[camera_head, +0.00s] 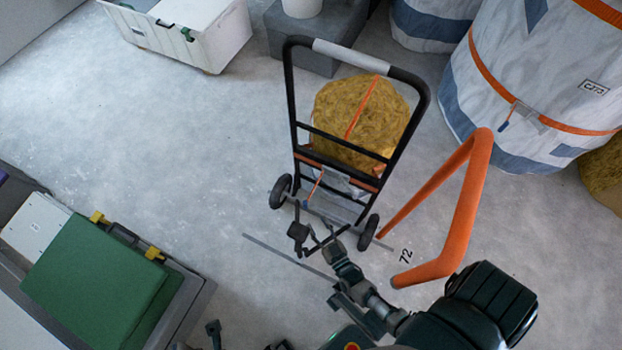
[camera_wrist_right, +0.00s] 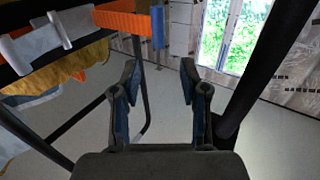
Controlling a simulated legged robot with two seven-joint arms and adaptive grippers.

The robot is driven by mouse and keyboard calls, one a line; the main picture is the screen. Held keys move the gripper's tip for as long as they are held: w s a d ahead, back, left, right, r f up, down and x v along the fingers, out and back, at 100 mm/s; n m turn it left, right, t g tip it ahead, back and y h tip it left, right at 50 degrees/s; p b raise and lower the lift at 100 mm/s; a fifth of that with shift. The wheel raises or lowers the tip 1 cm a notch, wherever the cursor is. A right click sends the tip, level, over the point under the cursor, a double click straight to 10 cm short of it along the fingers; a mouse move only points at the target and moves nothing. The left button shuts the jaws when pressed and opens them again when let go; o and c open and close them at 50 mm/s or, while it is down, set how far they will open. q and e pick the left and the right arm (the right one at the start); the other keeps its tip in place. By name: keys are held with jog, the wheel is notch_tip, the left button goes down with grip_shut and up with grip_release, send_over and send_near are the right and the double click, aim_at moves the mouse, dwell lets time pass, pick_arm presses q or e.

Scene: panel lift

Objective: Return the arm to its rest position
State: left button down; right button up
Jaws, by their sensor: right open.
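My right arm reaches in from the lower right in the head view. Its gripper (camera_head: 322,226) is in front of the low end of a black hand cart, between the wheels. In the right wrist view the right gripper (camera_wrist_right: 158,76) is open, with nothing between its fingers. Black cart tubes pass on both sides there, and an orange strap (camera_wrist_right: 122,22) with a blue end hangs above the fingers. Dark parts that look like my left gripper (camera_head: 214,332) show at the bottom edge of the head view; their jaws cannot be made out.
The black hand cart (camera_head: 292,90) carries a yellow wool bundle (camera_head: 355,115). An orange bent tube rail (camera_head: 455,215) stands close to my right arm. A green case (camera_head: 90,280) is at lower left, large white bags (camera_head: 550,80) at upper right. Floor on the left is clear.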

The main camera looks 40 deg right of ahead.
jog(key=shift+s+a, duration=0.2)
jog(key=shift+s, duration=0.4)
jog(key=shift+s+a, duration=0.15)
jog(key=shift+s, duration=0.4)
jog(key=shift+r, duration=0.1)
